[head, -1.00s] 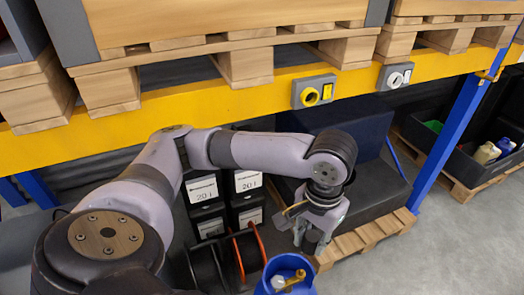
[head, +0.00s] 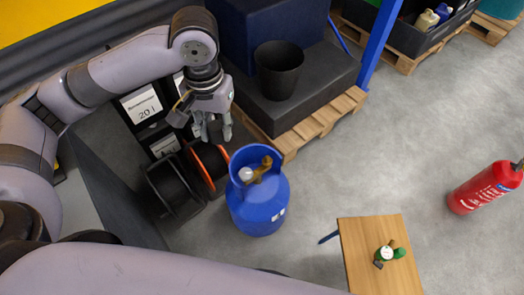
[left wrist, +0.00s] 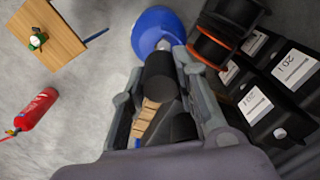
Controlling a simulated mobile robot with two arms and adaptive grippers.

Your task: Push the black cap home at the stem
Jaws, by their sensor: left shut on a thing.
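My left gripper (head: 213,134) hangs above the floor, behind and left of the blue gas cylinder (head: 258,208), apart from it. In the left wrist view its fingers are closed on a black cylindrical piece (left wrist: 160,75), which I take to be the black cap. In the head view the cap is hard to make out between the fingers. The blue cylinder has a brass valve stem (head: 264,165) with a pale round part on top; its blue body shows in the left wrist view (left wrist: 158,25). My right gripper is not in view.
Cable reels (head: 175,185) and black canisters (head: 143,102) stand close to the gripper. A black bucket (head: 279,72) sits on a dark block over a pallet (head: 318,122). A small wooden table (head: 360,240) holds a green fitting (head: 392,253).

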